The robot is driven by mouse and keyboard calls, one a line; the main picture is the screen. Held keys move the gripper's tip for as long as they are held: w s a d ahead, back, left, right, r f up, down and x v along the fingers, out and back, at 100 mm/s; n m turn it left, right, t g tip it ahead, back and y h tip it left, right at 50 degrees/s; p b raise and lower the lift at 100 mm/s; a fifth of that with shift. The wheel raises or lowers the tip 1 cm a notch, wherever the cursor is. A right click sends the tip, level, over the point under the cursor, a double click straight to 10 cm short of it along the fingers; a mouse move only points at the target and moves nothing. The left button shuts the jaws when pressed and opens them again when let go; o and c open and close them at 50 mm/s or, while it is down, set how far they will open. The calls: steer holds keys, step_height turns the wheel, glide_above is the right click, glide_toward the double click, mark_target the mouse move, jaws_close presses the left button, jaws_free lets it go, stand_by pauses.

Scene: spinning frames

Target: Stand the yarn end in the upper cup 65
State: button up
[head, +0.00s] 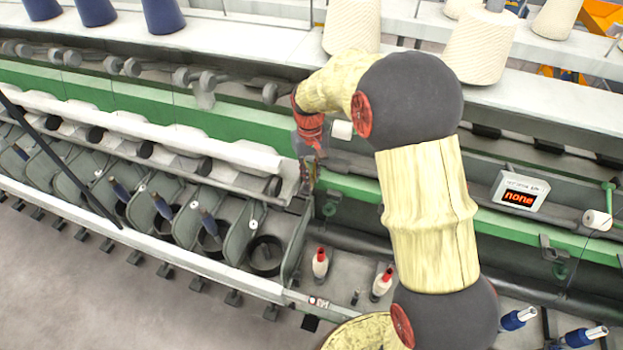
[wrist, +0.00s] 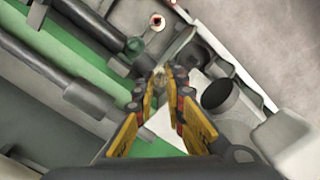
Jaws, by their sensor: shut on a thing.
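My gripper (head: 309,170) is at the end of my pale-sleeved arm, beside the end of the row of grey dividers. In the wrist view its yellow-and-black fingers (wrist: 160,78) are closed together at the tips. A small, pale, blurred bit shows between the tips; I take it for the yarn end (wrist: 158,70), but its shape is too small to make out. A dark round open cup (wrist: 218,96) lies right of the fingertips, apart from them. I cannot read a number 65 on any cup, so I cannot tell which is the upper cup 65.
Bobbins with red tops (head: 320,263) stand below my gripper. A green rail (head: 240,122) runs behind it. A grey divider wall (head: 296,235) is close. A small display (head: 519,192) reads "none". Large cream cones (head: 480,45) stand on the top shelf. The floor at lower left is clear.

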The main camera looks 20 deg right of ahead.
steer(key=shift+w+a+f+t, duration=0.1)
steer(key=shift+w+f+t, duration=0.2)
steer(key=shift+w, duration=0.4)
steer(key=shift+w+r, duration=0.1)
steer(key=shift+w, duration=0.05)
steer(key=shift+r+t, duration=0.1)
steer(key=shift+t, duration=0.2)
steer(key=shift+f, duration=0.3)
steer(key=shift+w+f+b, duration=0.3)
steer(key=shift+f+b, duration=0.3)
steer(key=shift+f, duration=0.4)
steer(key=shift+w+f+b, duration=0.3)
steer(key=shift+f+b, duration=0.3)
steer(key=shift+f, duration=0.35)
